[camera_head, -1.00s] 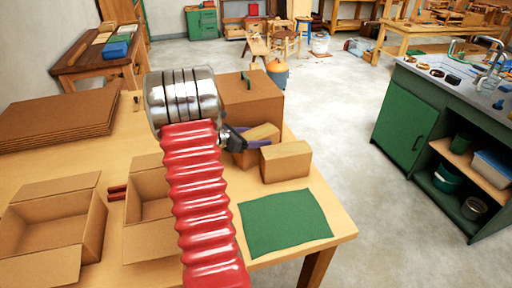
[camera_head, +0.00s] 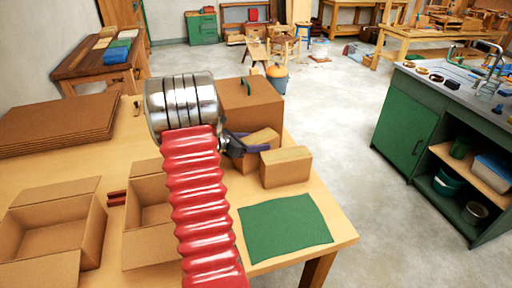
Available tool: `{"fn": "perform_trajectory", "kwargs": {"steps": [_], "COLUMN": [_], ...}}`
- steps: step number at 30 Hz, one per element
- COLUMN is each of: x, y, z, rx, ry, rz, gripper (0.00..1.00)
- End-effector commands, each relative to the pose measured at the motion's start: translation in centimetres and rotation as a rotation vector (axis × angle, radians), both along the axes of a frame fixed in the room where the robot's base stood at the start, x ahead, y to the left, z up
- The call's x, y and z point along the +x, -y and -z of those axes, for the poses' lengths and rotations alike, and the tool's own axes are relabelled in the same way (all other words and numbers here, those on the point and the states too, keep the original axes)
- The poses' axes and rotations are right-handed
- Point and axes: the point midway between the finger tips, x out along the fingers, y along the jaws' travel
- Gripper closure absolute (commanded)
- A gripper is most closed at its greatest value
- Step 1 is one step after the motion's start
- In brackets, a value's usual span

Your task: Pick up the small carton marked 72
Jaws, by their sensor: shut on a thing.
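My gripper (camera_head: 239,148) is at the middle of the wooden table, at the end of my red ribbed arm. It is shut on a small brown carton (camera_head: 262,137), with a dark purple finger along the carton's near side. My arm and the gripper hide part of this carton. I cannot see a number on it, nor tell whether it is clear of the table. A second small carton (camera_head: 286,167) stands just right of it, and no marking is readable there either.
A larger closed box (camera_head: 252,101) stands right behind the held carton. Open boxes (camera_head: 50,228) (camera_head: 148,240) stand at the left front, and flat cardboard (camera_head: 58,122) lies behind them. A green mat (camera_head: 284,224) lies bare near the table's right corner.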

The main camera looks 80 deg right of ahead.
Motion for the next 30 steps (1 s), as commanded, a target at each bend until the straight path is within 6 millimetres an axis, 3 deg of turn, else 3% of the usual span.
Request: {"fn": "perform_trajectory", "kwargs": {"steps": [8, 24, 30], "x": [0.1, 0.1, 0.1], "y": [0.1, 0.1, 0.0], "z": [-2.3, -14.2, -17.1], "rx": [-0.004, -0.006, -0.004], "ry": [0.002, 0.002, 0.002], "rz": [0.000, -0.001, 0.000], "gripper": [0.75, 0.75, 0.75]}}
